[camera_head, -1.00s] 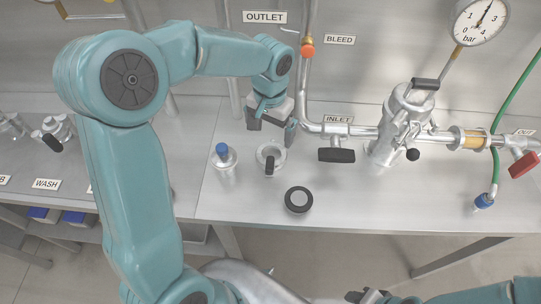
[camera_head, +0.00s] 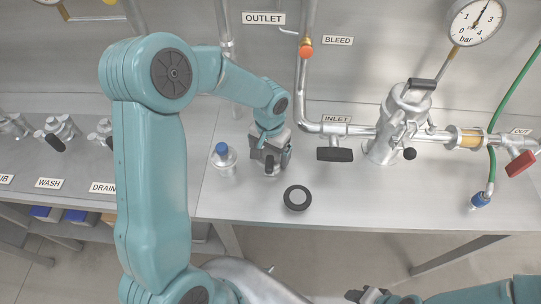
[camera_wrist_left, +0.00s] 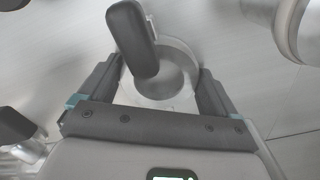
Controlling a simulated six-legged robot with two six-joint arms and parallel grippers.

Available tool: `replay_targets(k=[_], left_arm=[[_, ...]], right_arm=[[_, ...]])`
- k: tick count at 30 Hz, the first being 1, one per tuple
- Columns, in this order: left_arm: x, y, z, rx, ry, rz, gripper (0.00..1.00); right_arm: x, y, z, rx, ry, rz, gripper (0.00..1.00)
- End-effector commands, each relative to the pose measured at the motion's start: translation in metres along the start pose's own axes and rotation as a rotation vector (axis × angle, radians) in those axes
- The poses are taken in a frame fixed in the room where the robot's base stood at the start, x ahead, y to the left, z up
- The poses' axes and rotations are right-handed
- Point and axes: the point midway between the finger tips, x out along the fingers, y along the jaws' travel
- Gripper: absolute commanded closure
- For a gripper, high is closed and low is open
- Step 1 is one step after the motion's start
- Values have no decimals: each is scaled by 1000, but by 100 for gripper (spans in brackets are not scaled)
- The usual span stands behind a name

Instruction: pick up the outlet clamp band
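The outlet clamp band, a pale metal ring with a black handle (camera_wrist_left: 132,38), lies on the steel bench. In the left wrist view its ring (camera_wrist_left: 178,72) sits between my left gripper's (camera_wrist_left: 160,82) two fingers. The fingers are spread, one on each side, close to the ring; I cannot see firm contact. In the head view my left gripper (camera_head: 270,160) points down over the band and hides most of it. My right gripper (camera_head: 368,296) shows only partly at the bottom edge, far from the band, and its fingers are unclear.
Inlet pipework with a black valve handle (camera_head: 335,155) is to the right.

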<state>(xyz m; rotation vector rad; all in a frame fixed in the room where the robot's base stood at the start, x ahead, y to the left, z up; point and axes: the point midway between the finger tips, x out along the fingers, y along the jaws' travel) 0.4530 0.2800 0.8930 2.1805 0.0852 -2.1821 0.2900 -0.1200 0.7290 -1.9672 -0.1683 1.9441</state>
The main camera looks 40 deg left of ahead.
Motion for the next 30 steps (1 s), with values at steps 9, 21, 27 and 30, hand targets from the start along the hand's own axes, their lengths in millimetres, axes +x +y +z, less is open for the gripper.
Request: replay_targets(k=[9,21,27,30], left_arm=[[-1,0,0,0,1,0,47],[-50,0,-2,-1,9,-1,47],[-114,0,-2,0,11,0,47],[-143,1,-2,-1,9,1,47]], right_arm=[[0,0,0,0,0,0,57],[2,1,0,0,0,0,57],[3,1,0,0,0,0,57],[3,1,0,0,0,0,57]])
